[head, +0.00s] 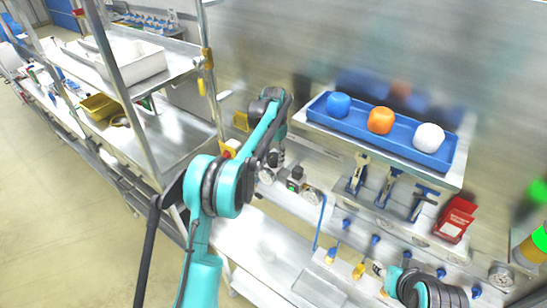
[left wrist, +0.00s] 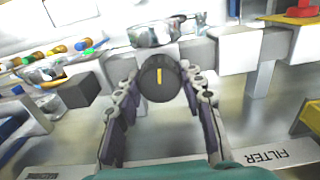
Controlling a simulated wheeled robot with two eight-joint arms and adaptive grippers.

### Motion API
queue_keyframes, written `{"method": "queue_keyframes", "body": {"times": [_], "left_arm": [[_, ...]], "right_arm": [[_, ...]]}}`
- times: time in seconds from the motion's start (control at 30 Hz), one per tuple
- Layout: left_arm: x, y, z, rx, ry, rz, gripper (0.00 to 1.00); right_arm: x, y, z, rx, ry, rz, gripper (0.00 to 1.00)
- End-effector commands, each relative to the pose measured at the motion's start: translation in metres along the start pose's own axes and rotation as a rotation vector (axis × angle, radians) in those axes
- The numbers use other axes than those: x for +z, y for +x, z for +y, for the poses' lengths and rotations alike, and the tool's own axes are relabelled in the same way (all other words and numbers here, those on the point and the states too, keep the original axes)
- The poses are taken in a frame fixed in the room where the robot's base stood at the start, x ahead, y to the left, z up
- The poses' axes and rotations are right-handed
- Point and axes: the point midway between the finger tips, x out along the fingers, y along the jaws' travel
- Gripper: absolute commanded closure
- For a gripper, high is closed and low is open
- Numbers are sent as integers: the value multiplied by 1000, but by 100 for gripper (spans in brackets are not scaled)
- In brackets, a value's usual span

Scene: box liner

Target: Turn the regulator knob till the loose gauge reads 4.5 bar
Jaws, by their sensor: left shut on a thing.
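The regulator knob (left wrist: 157,84) is a dark round knob with a yellow mark pointing up its face in the left wrist view. My left gripper (left wrist: 160,77) is shut on it, with one finger on each side. In the head view my left gripper (head: 273,157) reaches down to the pipe row at the wall, and my arm partly hides it. Small round gauges (head: 312,195) show along that row. I cannot tell which is the loose gauge, and no reading is legible. My right arm shows at the bottom right, its gripper out of view.
A blue tray (head: 316,111) with blue, orange and white rounded pieces stands on a shelf. The bench label FILTER (left wrist: 281,157) lies near the gripper. A metal rack (head: 183,137) stands at left.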

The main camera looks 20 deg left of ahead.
Motion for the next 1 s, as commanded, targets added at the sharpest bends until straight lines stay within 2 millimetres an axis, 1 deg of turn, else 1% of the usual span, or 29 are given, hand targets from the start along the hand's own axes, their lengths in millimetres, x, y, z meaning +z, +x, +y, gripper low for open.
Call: {"method": "queue_keyframes", "body": {"times": [0.27,0.6,1.0], "left_arm": [[0,2,0,0,-147,0,90],[0,2,0,0,-460,0,90],[0,1,0,0,-840,0,90]], "right_arm": [[8,12,0,0,0,0,60],[20,27,0,0,0,0,60],[28,39,0,0,0,0,60]]}}
